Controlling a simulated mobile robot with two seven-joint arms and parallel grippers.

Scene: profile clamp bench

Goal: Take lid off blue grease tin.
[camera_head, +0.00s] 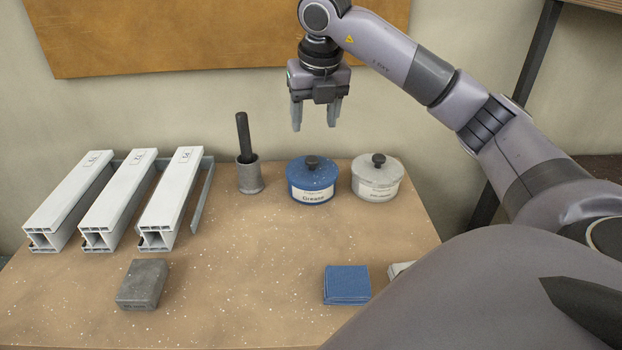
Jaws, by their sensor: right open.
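The blue grease tin (312,192) stands upright near the back of the bench, with a label reading "Grease" on its front. Its blue lid (296,172) with a dark round knob (312,162) sits on top of it. My right gripper (316,118) hangs above the tin, pointing down. Its fingers are open and empty, apart from the knob, with a gap between them and the lid. My left gripper is not in view.
A white lidded tin (377,185) stands close to the right. A grey cup with a dark rod (249,176) stands left. Several white profiles (120,200) lie further left. A grey block (143,284) and blue block (346,285) lie in front. The middle of the bench (240,260) is clear.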

